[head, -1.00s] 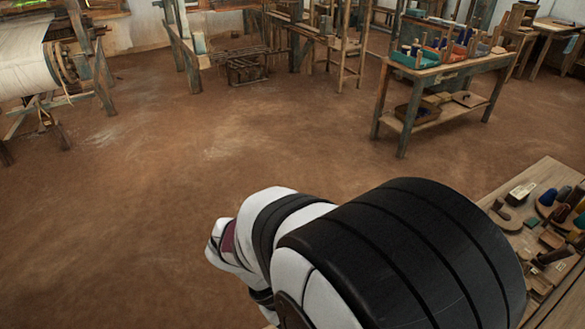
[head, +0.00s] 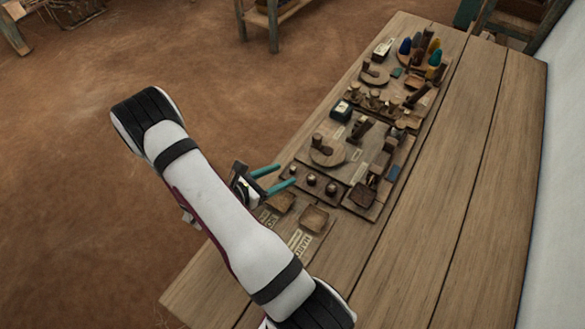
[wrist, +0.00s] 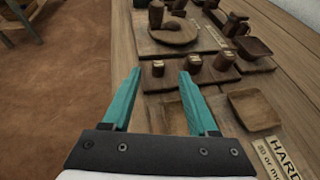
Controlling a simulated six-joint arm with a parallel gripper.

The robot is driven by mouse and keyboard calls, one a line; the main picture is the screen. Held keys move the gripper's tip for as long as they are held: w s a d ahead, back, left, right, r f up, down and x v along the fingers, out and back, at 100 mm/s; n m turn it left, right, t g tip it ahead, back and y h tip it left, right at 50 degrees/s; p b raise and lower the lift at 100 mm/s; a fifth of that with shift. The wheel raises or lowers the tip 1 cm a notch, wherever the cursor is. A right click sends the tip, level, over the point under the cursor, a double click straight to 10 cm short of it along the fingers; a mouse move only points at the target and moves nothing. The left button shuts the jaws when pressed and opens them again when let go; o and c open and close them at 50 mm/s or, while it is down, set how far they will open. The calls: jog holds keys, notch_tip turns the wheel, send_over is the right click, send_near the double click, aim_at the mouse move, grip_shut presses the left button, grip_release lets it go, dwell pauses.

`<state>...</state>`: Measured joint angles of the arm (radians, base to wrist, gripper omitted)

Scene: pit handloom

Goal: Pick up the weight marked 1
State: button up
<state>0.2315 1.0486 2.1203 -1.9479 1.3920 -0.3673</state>
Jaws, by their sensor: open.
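Several small dark cylindrical weights stand in a row on a wooden strip near the front of the table. In the wrist view the left weight (wrist: 158,67), a middle one (wrist: 194,62) and a right one (wrist: 224,60) have pale marks on top, too small to read, so I cannot tell which is marked 1. In the head view the row shows a left weight (head: 292,170), a middle one (head: 311,180) and a right one (head: 331,189). My gripper (head: 286,174) has teal fingers spread with nothing between them, close to the left end of the row.
Square wooden trays, one of them bare (head: 314,219), lie in front of the row beside a card lettered HARD (wrist: 280,155). A round wooden piece (head: 326,153) and other boards of tools stand behind. The table's right side (head: 450,180) is clear.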

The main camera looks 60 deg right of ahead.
aim_at(290, 171)
jog(key=x, duration=0.3)
jog(key=shift+d+f, duration=0.15)
grip_shut()
